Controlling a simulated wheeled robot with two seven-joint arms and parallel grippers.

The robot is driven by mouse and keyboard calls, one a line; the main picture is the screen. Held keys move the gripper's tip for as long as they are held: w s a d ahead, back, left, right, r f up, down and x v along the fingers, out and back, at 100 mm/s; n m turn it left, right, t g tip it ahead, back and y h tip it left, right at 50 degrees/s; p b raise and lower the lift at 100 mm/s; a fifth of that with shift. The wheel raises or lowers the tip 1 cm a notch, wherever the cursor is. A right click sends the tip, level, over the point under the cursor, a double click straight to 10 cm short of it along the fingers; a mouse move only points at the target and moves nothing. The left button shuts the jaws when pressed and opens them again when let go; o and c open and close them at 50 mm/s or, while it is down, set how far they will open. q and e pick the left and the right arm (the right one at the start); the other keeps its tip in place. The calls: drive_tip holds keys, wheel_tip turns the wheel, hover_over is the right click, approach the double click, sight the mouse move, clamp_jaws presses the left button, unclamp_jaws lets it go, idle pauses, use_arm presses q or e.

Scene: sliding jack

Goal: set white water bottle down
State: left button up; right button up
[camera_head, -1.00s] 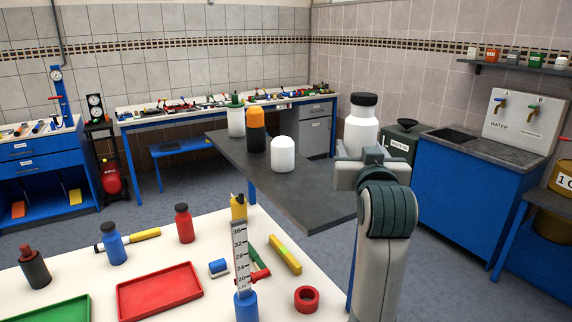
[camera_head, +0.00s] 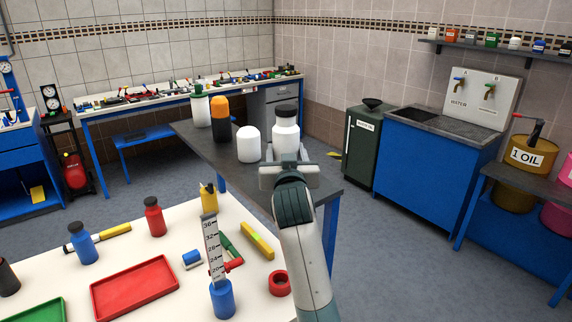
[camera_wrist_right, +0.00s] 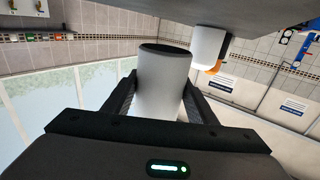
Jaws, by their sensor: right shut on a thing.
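The white water bottle (camera_head: 286,138) has a black cap and stands upright in my right gripper (camera_head: 288,172), at the front right part of the dark grey table (camera_head: 228,164). In the right wrist view the gripper's fingers (camera_wrist_right: 160,104) are shut on the bottle's white body (camera_wrist_right: 163,80), one on each side. That view appears upside down, with the grey tabletop (camera_wrist_right: 150,10) along its top. The bottle's end is close to the tabletop; I cannot tell whether they touch. The gripper hides the bottle's lower part in the head view. My left gripper is not in view.
On the dark table, left of the bottle, stand a white domed container (camera_head: 249,145), an orange-topped black bottle (camera_head: 220,120) and a green-topped white bottle (camera_head: 201,106). A white table (camera_head: 190,275) with tools and a red tray (camera_head: 135,287) is in front.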

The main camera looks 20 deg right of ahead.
drive_tip(key=shift+f+p, duration=0.9)
drive_tip(key=shift+f, duration=1)
drive_tip(key=shift+f, duration=0.1)
drive_tip(key=shift+f, duration=0.15)
drive_tip(key=o, duration=1.2)
